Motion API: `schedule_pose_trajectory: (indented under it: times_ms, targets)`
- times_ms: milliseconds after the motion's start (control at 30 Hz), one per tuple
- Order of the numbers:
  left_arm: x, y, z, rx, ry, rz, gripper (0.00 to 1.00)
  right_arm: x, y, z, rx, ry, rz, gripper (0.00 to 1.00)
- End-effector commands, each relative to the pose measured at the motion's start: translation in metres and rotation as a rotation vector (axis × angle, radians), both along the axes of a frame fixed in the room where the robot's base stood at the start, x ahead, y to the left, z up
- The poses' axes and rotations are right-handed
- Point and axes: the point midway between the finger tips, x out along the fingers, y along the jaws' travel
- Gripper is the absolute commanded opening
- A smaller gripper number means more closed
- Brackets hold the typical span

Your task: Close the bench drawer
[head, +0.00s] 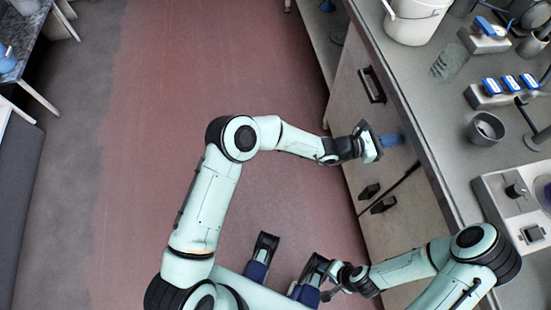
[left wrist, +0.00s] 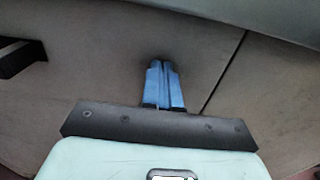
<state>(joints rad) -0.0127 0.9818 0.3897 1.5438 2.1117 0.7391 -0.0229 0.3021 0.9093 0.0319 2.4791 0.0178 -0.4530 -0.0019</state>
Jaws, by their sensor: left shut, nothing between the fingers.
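The bench front (head: 352,95) is a pale grey-brown face below the worktop. It carries a long black handle (head: 372,85), which I take for the drawer's; part of a dark handle also shows at the left of the left wrist view (left wrist: 20,57). I cannot tell whether the drawer stands out from the bench. My left gripper (head: 392,140) is shut and empty, its blue fingers pointing at the bench front. In the left wrist view the fingertips (left wrist: 163,68) are at or very near a plain panel; contact is unclear. My right gripper (head: 328,292) is low in the head view, its fingers unclear.
Two smaller black handles (head: 369,191) (head: 383,204) sit either side of a dark seam. The worktop (head: 415,110) holds a white bucket (head: 415,18), a grey cup (head: 486,130) and blue-topped items (head: 508,84). Open red floor (head: 220,60) lies left of the bench.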

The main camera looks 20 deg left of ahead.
Motion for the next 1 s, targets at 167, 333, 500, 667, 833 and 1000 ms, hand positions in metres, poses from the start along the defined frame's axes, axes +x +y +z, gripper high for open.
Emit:
schedule_pose_trajectory:
  times_ms: [167, 333, 500, 667, 833, 1000]
  targets:
    - [0.007, -0.01, -0.001, 0.001, -0.001, 0.0, 0.0, 0.005, -0.002, -0.004, -0.006, -0.012, -0.006, 0.49]
    - [0.009, -0.014, 0.0, 0.0, -0.001, 0.0, 0.0, 0.007, -0.003, -0.005, -0.008, -0.018, -0.008, 0.49]
    - [0.01, -0.015, 0.002, -0.002, -0.003, 0.0, 0.0, 0.007, -0.003, -0.005, -0.009, -0.019, -0.008, 0.49]
    - [0.01, -0.016, 0.003, -0.004, -0.004, 0.0, 0.0, 0.007, -0.003, -0.005, -0.009, -0.019, -0.008, 0.49]
    - [0.01, -0.015, 0.004, -0.005, -0.005, 0.0, 0.0, 0.006, -0.003, -0.005, -0.008, -0.018, -0.008, 0.49]
    - [0.012, -0.002, 0.004, -0.004, -0.005, -0.001, 0.0, 0.003, -0.002, -0.002, -0.004, -0.009, -0.004, 0.49]
